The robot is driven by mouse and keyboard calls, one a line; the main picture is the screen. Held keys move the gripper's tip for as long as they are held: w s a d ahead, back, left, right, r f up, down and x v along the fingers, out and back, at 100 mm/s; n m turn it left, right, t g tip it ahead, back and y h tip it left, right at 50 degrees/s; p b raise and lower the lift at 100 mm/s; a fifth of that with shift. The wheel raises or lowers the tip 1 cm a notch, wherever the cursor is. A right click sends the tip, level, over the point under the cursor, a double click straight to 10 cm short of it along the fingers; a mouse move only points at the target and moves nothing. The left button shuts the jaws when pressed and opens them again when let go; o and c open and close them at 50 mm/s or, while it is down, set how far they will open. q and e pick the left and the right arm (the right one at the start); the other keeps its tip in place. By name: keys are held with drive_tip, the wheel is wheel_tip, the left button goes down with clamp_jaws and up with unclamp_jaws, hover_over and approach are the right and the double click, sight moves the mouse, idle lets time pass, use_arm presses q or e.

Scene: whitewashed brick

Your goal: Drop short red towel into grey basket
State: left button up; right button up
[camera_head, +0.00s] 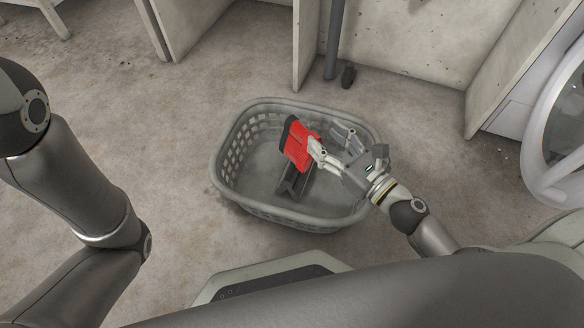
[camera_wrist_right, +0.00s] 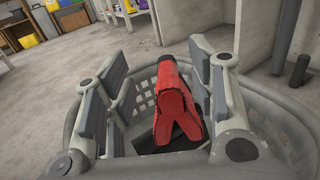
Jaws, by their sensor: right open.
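The short red towel (camera_head: 299,143) is a folded red piece with a dark edge, over the inside of the grey basket (camera_head: 233,131). In the right wrist view the towel (camera_wrist_right: 174,108) hangs folded beyond and between the parted fingers, inside the basket's outline. My right gripper (camera_head: 328,143) is open above the basket, with one fingertip close to or touching the towel in the head view. I cannot tell whether the towel rests on anything. A dark grey angular piece (camera_head: 296,184) shows just below it in the basket. My left arm is at the left; its gripper is out of view.
The basket stands on a bare, stained concrete floor (camera_head: 130,100). Concrete partitions (camera_head: 400,40) and a dark post (camera_head: 334,40) stand behind it. A white round-framed machine (camera_head: 545,135) is at the right. Floor to the basket's left is clear.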

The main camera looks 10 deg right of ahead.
drive_tip(key=shift+v, duration=2.15)
